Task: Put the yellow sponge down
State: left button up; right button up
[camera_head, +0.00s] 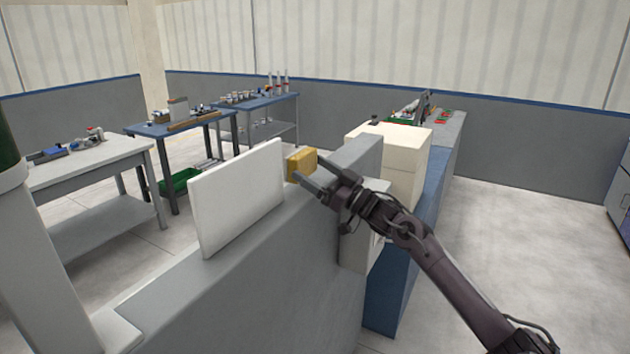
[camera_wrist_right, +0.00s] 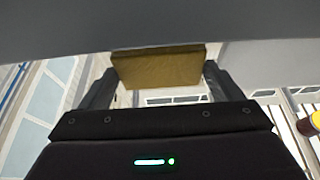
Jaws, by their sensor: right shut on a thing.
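The yellow sponge (camera_head: 301,164) is a small block by the top of the grey wall, just right of the white upright panel (camera_head: 238,197). My right gripper (camera_head: 314,181) reaches in from the lower right and is shut on the sponge. In the right wrist view the sponge (camera_wrist_right: 157,70) sits between the two dark fingers of the gripper (camera_wrist_right: 158,84), its far edge close to a grey surface (camera_wrist_right: 160,22). I cannot tell whether it touches that surface. My left gripper is not in view.
The grey wall top (camera_head: 262,222) is bare in front of the panel. A cream box (camera_head: 405,170) stands right of the gripper. Blue-topped tables (camera_head: 180,126) with small items stand behind, with a white table (camera_head: 85,163) at left. The floor at right (camera_head: 510,225) is clear.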

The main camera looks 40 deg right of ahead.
notch_tip(320, 180, down, 3)
jog(key=shift+r+p, duration=0.2)
jog(key=shift+p, duration=0.15)
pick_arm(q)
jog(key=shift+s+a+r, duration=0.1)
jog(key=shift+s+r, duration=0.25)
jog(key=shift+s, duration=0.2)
pick_arm(e)
jog(key=shift+f, duration=0.25)
jog(key=shift+f, duration=0.1)
